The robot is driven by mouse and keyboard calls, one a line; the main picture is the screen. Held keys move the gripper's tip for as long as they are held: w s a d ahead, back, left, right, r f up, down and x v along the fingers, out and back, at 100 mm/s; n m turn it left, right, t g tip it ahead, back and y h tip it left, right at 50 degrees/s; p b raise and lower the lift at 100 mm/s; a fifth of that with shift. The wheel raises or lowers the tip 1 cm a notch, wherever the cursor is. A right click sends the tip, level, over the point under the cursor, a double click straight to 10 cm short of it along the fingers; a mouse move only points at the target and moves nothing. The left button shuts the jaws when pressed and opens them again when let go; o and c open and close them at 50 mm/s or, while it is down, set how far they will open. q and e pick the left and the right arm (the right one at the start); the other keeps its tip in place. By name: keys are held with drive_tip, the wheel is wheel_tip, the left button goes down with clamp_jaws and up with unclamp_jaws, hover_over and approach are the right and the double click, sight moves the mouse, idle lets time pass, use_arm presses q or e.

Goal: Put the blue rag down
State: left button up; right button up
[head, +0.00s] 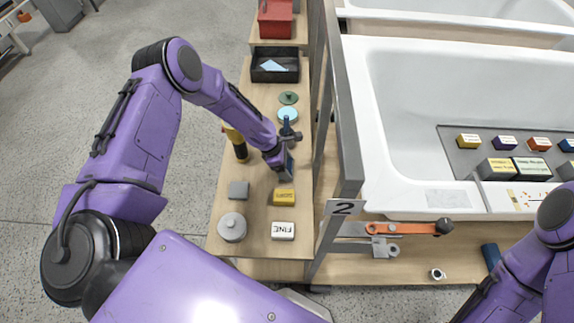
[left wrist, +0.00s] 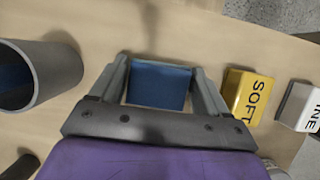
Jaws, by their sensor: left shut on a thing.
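The blue rag (left wrist: 159,84) shows in the left wrist view as a folded blue piece between the two fingers. My left gripper (left wrist: 160,92) is shut on it, over the wooden surface. In the head view my left gripper (head: 285,168) is over the narrow wooden bench (head: 258,215), just behind a yellow block. The rag is mostly hidden there by the gripper. I cannot tell whether the rag touches the wood. Of my right arm only links show at the lower right, and its gripper is out of view.
The yellow SOFT block (left wrist: 247,95) and a white block (left wrist: 298,106) are right of the gripper in the wrist view. A grey cylinder (left wrist: 40,75) stands left. A grey block (head: 238,190) and round grey lid (head: 232,227) are nearby. A metal post (head: 344,110) borders the bench.

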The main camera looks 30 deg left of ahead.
use_arm(q)
drive_tip(key=o, duration=0.9)
drive_tip(key=shift+f, duration=0.1)
drive_tip(key=shift+r, duration=0.45)
drive_tip(key=v, duration=1.1)
drive_tip(key=shift+a+r, duration=0.15)
drive_tip(key=shift+r, duration=0.1)
drive_tip(key=shift+s, duration=0.1)
